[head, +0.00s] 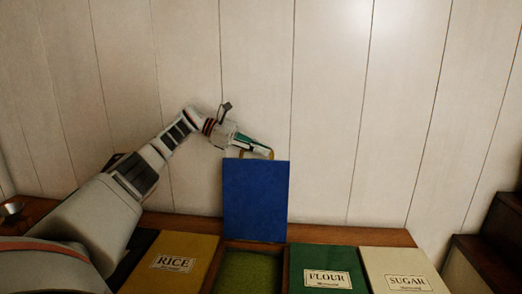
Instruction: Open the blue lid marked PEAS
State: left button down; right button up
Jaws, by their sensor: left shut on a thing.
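The blue lid (255,201) stands upright at the back of its bin, swung open. Its plain blue face is toward me and its PEAS label is not visible. The open bin below it shows a green fill (248,272). My left gripper (257,152) is at the lid's top edge, shut on a yellowish handle there. My right gripper is not in view.
The yellow RICE lid (184,253) lies shut to the left. The green FLOUR lid (326,259) and the cream SUGAR lid (404,265) lie shut to the right. A plank wall (330,90) stands behind. Dark wooden steps (497,245) are at the far right. A small metal bowl (12,209) is at the far left.

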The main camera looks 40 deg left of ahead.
pick_arm(q)
jog(key=shift+d+f, duration=0.25)
jog(key=shift+f, duration=0.3)
jog(key=c, duration=2.1)
grip_release()
jog(key=shift+w, duration=0.1)
jog(key=shift+c, duration=0.2)
jog(key=shift+w+d, duration=0.1)
jog(key=shift+w, duration=0.05)
jog(key=shift+r, duration=0.15)
jog(key=shift+a+r, duration=0.15)
jog(key=shift+a, duration=0.05)
jog(key=shift+a+r, duration=0.1)
jog(key=shift+a, duration=0.05)
jog(key=shift+v, duration=3.6)
